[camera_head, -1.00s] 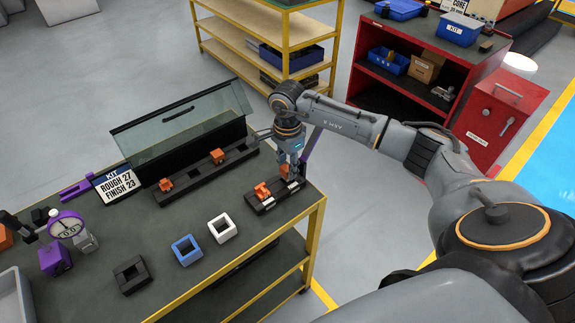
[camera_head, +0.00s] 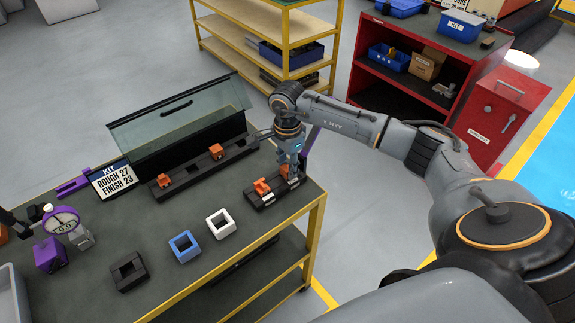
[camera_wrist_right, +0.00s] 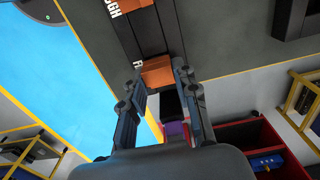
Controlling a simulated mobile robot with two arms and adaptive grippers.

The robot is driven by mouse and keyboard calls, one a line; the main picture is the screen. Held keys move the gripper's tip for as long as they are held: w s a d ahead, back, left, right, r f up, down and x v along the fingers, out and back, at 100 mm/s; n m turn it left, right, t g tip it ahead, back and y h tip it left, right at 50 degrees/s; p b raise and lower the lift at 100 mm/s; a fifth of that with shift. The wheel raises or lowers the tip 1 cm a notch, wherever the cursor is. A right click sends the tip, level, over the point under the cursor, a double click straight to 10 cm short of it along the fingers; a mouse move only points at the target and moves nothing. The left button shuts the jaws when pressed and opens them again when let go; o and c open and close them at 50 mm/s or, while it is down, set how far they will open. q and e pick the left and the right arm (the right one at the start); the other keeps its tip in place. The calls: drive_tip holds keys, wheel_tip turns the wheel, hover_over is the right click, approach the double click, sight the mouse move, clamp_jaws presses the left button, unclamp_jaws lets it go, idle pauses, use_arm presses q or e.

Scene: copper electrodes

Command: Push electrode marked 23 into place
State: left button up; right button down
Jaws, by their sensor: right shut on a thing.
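My right gripper (camera_head: 291,166) points down over the right end of a small black holder (camera_head: 262,203) at the table's right corner. In the right wrist view the gripper (camera_wrist_right: 156,84) is shut on a copper electrode (camera_wrist_right: 157,71), which is at the holder's slot near a partly hidden label. I cannot read a number on it or tell how deep it sits. Another copper electrode (camera_head: 262,187) stands in the same holder, to the left.
A long black rack (camera_head: 180,185) holds two copper pieces before a glass-lidded case (camera_head: 185,120). A kit sign (camera_head: 114,180) reads ROUGH 27, FINISH 23. White (camera_head: 221,223), blue (camera_head: 184,247) and black (camera_head: 129,271) square frames and a purple dial gauge (camera_head: 62,221) share the table.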

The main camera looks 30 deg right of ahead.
drive_tip(key=shift+f, duration=0.25)
drive_tip(key=c, duration=0.9)
unclamp_jaws()
drive_tip(key=shift+c, duration=0.2)
wheel_tip(320, 180, up, 12)
